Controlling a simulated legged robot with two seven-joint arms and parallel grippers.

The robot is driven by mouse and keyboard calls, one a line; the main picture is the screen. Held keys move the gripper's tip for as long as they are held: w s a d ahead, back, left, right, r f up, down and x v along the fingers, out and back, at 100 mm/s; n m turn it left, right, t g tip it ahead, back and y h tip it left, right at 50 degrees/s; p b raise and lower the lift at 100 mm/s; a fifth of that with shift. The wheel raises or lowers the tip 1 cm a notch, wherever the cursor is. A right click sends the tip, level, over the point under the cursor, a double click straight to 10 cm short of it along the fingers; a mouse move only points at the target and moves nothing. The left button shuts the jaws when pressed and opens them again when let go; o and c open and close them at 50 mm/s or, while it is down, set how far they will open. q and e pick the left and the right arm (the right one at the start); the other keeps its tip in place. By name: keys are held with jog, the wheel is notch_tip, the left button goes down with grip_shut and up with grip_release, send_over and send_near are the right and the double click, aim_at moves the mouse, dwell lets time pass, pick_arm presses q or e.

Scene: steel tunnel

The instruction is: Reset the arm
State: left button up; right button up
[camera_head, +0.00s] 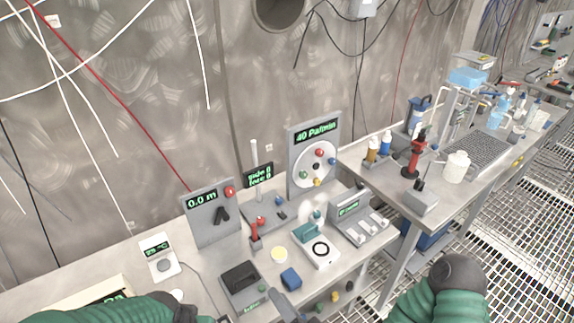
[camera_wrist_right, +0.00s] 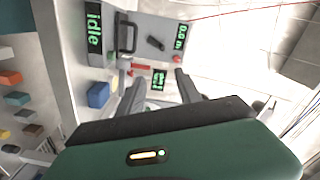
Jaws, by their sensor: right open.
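My right gripper (camera_wrist_right: 158,92) is open in the right wrist view, with its two dark fingers apart and nothing visible between them. Beyond the fingers stand a grey panel reading 0.0 m (camera_wrist_right: 180,40) and a small green display. A blue block (camera_wrist_right: 98,95) lies to the left of the fingers, apart from them. In the head view my green right arm (camera_head: 440,300) comes in at the bottom right, and grey finger-like parts show at the bottom middle. My green left arm (camera_head: 110,311) crosses the bottom left; its gripper is out of the frame.
The near bench holds the 0.0 m panel (camera_head: 212,215), a 40 Pa/min panel (camera_head: 315,155), a white device with a black ring (camera_head: 320,250) and the blue block (camera_head: 291,279). A second bench (camera_head: 385,185) with bottles stands right. Cables hang along the wall.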

notch_tip(320, 180, down, 6)
jog(key=r+n+g+h, duration=0.1)
jog(key=n+g, duration=0.4)
jog(key=d+f+n+g+h, duration=0.25)
jog(key=d+h, duration=0.35)
jog(key=d, duration=0.6)
pick_arm(q)
jog(key=shift+s+a, duration=0.1)
jog(key=shift+a, duration=0.1)
pick_arm(e)
jog(key=s+d+r+g+h, duration=0.3)
jog(key=s+d+r+g, duration=0.1)
jog(key=s+d+r, duration=0.4)
jog(key=shift+s+d+r+m+g, duration=0.25)
jog(key=shift+s+d+m+g, duration=0.1)
jog(key=shift+s+m, duration=0.15)
pick_arm(q)
jog(key=shift+s+a, duration=0.1)
pick_arm(e)
jog(key=shift+s+a, duration=0.15)
pick_arm(q)
jog(key=shift+o, duration=0.2)
